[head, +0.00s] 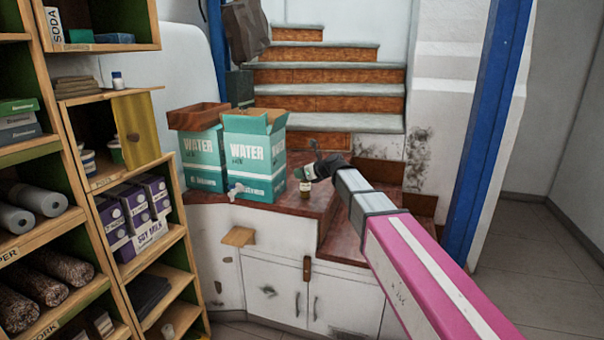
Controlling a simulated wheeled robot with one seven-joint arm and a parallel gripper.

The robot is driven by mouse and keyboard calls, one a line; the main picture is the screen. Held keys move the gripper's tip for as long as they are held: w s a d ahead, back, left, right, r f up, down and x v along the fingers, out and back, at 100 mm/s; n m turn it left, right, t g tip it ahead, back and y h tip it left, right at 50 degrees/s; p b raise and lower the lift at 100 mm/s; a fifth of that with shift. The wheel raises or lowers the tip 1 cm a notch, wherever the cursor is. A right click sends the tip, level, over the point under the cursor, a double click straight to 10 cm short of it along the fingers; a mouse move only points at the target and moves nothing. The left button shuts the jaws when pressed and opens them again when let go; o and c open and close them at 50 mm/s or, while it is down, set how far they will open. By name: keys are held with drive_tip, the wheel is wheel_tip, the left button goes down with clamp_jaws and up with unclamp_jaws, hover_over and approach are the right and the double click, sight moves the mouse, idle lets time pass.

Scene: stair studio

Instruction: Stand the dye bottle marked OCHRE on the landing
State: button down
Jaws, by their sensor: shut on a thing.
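A small dark bottle with a pale yellowish label (306,190) is in my gripper (306,179), near the right side of the teal water boxes. The label is too small to read. My gripper is shut on the bottle's upper part and points down and to the left. The bottle's lower end is at or just above the reddish-brown top (288,203) of the white cabinet; I cannot tell whether it touches. This top lies at the foot of the grey-treaded stairs (330,90) and may be the landing.
Two teal water boxes (257,158) stand left of the bottle, one with a tap at its front. A wooden shelf (165,245) with cartons and rolls fills the left. A blue post (484,130) rises at the right. The floor at the right (540,270) is clear.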

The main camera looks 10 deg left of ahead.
drive_tip(key=c, duration=0.9)
unclamp_jaws()
drive_tip(key=shift+o, duration=0.2)
drive_tip(key=v, duration=1.2)
drive_tip(key=s+d+f+n+g+h, duration=0.1)
drive_tip(key=s+d+f+n+h, duration=0.2)
drive_tip(key=d+f+n, duration=0.45)
drive_tip(key=s+d+f+n+g+h, duration=0.1)
drive_tip(key=s+d+f+n+h, duration=0.25)
drive_tip(key=d+f, duration=0.7)
drive_tip(key=s+d+f+n+g+h, duration=0.4)
drive_tip(key=s+d+f+n, duration=0.8)
drive_tip(key=d+f, duration=0.3)
drive_tip(key=shift+s+d+f+h, duration=0.3)
drive_tip(key=shift+s+d+h, duration=0.5)
drive_tip(key=shift+d, duration=0.35)
